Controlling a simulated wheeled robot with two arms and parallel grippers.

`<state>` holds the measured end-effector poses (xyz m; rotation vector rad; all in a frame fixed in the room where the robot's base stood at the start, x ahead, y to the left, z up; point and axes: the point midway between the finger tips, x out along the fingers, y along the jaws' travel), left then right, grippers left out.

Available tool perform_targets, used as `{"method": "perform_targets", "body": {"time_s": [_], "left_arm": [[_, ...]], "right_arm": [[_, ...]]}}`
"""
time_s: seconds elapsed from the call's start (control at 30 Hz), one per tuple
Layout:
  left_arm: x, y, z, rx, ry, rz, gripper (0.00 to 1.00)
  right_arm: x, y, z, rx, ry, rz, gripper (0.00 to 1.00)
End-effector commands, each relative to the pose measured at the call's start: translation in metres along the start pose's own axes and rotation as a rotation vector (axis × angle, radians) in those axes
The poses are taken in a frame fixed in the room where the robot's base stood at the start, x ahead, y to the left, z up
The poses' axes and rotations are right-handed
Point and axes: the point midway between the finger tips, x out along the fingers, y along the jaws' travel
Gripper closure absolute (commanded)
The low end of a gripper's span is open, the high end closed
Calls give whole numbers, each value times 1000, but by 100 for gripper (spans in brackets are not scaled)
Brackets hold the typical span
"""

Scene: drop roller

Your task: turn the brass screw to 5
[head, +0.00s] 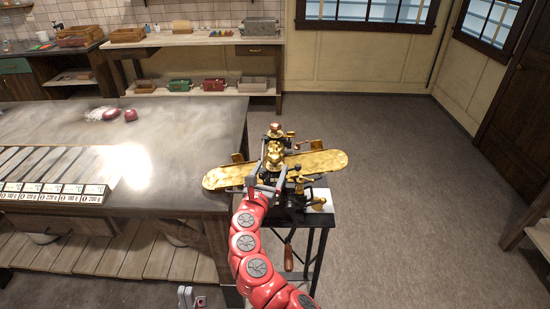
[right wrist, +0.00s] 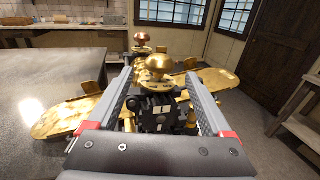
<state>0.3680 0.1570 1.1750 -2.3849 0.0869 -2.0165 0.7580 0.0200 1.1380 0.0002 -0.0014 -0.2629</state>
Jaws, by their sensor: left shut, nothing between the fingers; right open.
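The brass screw, by its look the round brass knob (right wrist: 158,65), stands on top of a dark machine body (right wrist: 158,108) in the right wrist view. In the head view the brass knob (head: 274,152) is at the middle of the machine. My right gripper (right wrist: 160,74) is open, with one finger seen on each side of the knob. I cannot tell whether the fingers reach around it; no contact shows. In the head view my right gripper (head: 265,187) is at the near side of the machine. My left gripper (head: 190,297) is shut and empty at the bottom edge.
A long brass tray (head: 325,162) extends to both sides of the machine. A copper knob (right wrist: 141,39) stands behind the brass one. A wooden-handled crank (head: 288,257) hangs below. A grey-topped table (head: 180,140) is at left. The floor (head: 430,200) to the right is clear.

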Motion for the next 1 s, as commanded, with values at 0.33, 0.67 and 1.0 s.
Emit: {"method": "perform_targets", "body": {"time_s": [0.33, 0.67, 1.0], "left_arm": [[-4, 0, 1, 0, 0, 0, 100], [-6, 0, 1, 0, 0, 0, 100], [-6, 0, 1, 0, 0, 0, 100]], "right_arm": [[40, -2, -2, 5, 2, -8, 16], [52, 0, -2, 0, 3, 0, 16], [52, 0, -1, 0, 2, 1, 36]]}}
